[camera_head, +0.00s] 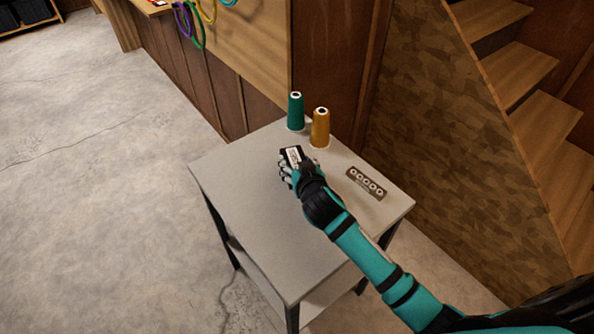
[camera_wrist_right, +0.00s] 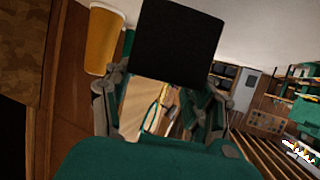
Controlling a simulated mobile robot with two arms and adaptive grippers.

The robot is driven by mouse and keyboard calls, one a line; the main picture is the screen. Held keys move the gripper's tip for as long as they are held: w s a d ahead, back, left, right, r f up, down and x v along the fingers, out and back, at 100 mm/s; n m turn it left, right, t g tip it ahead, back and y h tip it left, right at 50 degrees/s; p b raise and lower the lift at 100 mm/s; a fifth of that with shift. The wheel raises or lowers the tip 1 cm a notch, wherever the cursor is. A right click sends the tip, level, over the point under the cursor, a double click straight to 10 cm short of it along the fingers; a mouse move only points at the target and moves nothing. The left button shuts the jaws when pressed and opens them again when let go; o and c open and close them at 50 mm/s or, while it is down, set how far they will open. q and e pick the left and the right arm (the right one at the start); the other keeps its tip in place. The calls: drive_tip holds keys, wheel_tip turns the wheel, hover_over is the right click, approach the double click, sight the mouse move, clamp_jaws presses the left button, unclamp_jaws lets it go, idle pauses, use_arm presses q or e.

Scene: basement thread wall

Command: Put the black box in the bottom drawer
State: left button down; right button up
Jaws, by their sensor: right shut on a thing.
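The black box (camera_head: 292,156) with a white label on top is in my right gripper (camera_head: 291,174), over the middle of the grey table (camera_head: 236,186). In the right wrist view the black box (camera_wrist_right: 181,42) shows as a dark square between the fingers of the gripper (camera_wrist_right: 165,95). The gripper is shut on it. I cannot tell whether the box touches the tabletop. No bottom drawer is clearly in view; an open lower shelf (camera_head: 258,272) shows under the tabletop. My left gripper is not in view.
A green thread cone (camera_head: 295,112) and a yellow one (camera_head: 320,130) stand at the table's back edge. A small rack with several round holes (camera_head: 366,184) lies to the right. Wooden stairs (camera_head: 545,115) rise at right. The concrete floor (camera_head: 100,170) at left is clear.

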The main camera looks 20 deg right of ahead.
drive_tip(key=shift+f, duration=1.95)
drive_tip(key=o, duration=1.2)
